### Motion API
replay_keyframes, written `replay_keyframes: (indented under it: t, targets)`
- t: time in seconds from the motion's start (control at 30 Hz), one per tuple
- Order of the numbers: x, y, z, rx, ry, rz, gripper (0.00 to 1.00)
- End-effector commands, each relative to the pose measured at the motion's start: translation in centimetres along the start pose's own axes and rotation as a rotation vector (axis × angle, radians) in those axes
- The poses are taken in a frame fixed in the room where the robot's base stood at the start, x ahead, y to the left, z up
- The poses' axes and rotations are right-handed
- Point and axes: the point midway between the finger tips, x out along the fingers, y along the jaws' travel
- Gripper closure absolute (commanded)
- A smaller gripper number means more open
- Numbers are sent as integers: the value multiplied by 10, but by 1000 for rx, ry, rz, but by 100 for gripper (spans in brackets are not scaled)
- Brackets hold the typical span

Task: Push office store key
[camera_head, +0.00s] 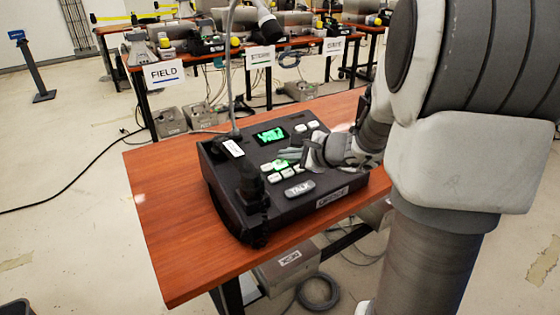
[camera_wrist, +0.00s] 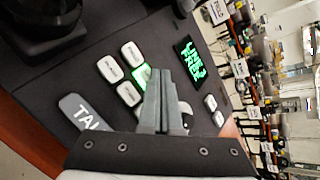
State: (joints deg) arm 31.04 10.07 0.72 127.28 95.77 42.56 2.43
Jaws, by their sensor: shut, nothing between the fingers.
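A black paging phone console (camera_head: 225,182) sits on a wooden table, with a green lit screen (camera_head: 271,135), white keys and a grey TALK bar (camera_head: 300,189). My gripper (camera_head: 281,157) is shut and empty, its fingertips over the key block from the right. In the wrist view the shut fingertips (camera_wrist: 155,80) lie beside a key glowing green (camera_wrist: 142,76). Several white keys (camera_wrist: 132,54) show around it; their labels are too small to read. The fingers hide part of the key block. I cannot tell whether the tips touch a key.
The wooden table (camera_head: 160,225) has bare room left of the console. A black handset (camera_head: 250,185) stands on the console's left side, and a thin upright gooseneck (camera_head: 230,70) rises behind. Other tables with phones and a FIELD sign (camera_head: 164,73) stand farther back.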

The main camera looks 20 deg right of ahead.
Motion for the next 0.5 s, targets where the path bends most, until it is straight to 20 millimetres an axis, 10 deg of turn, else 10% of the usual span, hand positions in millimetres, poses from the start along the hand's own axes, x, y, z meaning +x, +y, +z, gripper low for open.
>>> replay_keyframes:
  t: [0.5]
  targets:
    - [-13, -11, 11, -1, -1, 0, 100]
